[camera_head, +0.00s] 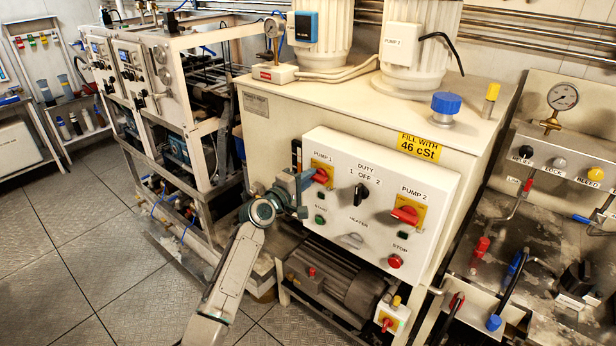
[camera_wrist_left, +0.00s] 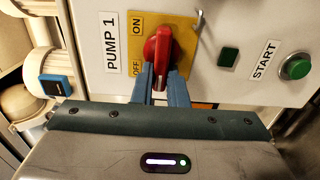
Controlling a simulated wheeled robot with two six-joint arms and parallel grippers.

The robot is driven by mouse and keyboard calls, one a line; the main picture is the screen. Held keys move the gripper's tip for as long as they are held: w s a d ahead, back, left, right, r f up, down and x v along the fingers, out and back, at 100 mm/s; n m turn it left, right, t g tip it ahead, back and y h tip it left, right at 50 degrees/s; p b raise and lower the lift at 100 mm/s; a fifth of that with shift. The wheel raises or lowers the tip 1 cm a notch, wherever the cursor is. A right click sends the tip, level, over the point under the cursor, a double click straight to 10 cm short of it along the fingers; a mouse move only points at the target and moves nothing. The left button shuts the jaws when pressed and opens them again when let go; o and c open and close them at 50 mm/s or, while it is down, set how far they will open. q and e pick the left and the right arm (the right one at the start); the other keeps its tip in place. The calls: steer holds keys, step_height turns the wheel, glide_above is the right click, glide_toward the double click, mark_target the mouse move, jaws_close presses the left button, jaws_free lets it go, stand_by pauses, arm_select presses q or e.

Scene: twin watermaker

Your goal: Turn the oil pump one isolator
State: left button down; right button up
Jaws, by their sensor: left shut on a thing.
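The pump 1 isolator (camera_head: 321,175) is a red rotary handle on a yellow plate at the upper left of the white control panel (camera_head: 335,230). In the left wrist view the red handle (camera_wrist_left: 162,52) sits beside the PUMP 1 label, with ON and OFF printed on the plate. My left gripper (camera_head: 306,179) reaches it from the left. In the left wrist view its two blue-grey fingers (camera_wrist_left: 161,82) are shut on the lower end of the handle. The fingers hide part of the plate. My right gripper is not in view.
The panel also carries a black duty switch (camera_head: 361,194), a red pump 2 isolator (camera_head: 405,215), a green start button (camera_head: 320,220) and a red stop button (camera_head: 395,261). A grey motor (camera_head: 335,275) sits below the panel. Tiled floor (camera_head: 60,270) is clear at left.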

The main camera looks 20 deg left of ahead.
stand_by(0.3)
arm_select(q)
steer(key=c, duration=1.4)
jaws_free()
steer(key=shift+c, duration=0.2)
steer(key=b+v, duration=0.2)
steer(key=v, duration=0.8)
steer(key=shift+s, duration=0.35)
steer(key=shift+a+f, duration=0.1)
steer(key=shift+a, duration=0.1)
